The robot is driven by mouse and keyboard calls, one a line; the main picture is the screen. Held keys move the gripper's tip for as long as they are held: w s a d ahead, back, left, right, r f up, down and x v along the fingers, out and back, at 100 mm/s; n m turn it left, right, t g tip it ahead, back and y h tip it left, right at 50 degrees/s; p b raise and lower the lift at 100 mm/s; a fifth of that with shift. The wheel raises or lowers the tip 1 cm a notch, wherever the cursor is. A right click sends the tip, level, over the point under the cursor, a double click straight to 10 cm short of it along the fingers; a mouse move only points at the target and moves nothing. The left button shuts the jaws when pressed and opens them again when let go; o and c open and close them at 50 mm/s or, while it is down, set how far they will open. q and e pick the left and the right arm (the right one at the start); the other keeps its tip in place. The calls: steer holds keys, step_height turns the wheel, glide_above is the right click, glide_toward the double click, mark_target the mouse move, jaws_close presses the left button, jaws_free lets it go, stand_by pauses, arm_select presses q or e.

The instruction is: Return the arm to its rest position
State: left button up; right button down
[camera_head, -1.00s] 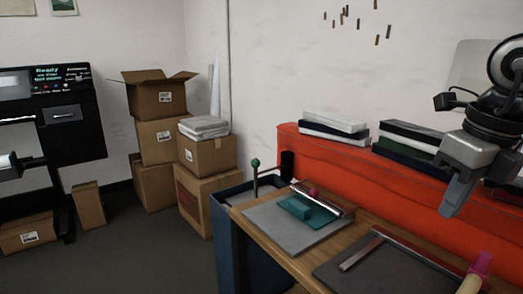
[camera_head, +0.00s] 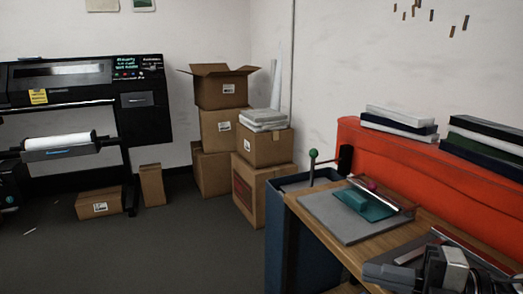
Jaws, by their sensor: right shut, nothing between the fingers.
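My right gripper (camera_head: 378,273) shows at the lower right, low over the near part of the wooden table (camera_head: 378,249). It is shut and empty, and its fingers point left. My right arm comes in from the bottom right corner and hides part of the dark board on the table. My left arm and gripper are out of view.
A blue bin (camera_head: 274,228) stands at the table's left end. An orange-red ledge (camera_head: 400,158) runs behind. Cardboard boxes (camera_head: 216,170) and a large printer (camera_head: 142,113) stand left; the floor between is open.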

step_height(320, 180, down, 19)
steer(key=s+m+t+h+b, duration=0.25)
steer(key=m+t+h, duration=0.6)
steer(key=m, duration=1.15)
steer(key=s+a+f+m+g+h, duration=0.1)
steer(key=s+a+f+m+g, duration=0.2)
steer(key=f, duration=0.2)
steer(key=s+a+f+m+g+h+b, duration=0.1)
steer(key=s+a+f+m+g+h, duration=0.1)
steer(key=f, duration=0.4)
steer(key=shift+s+a+m+g, duration=0.45)
steer(key=shift+s+a+m, duration=0.35)
steer(key=shift+s, duration=0.25)
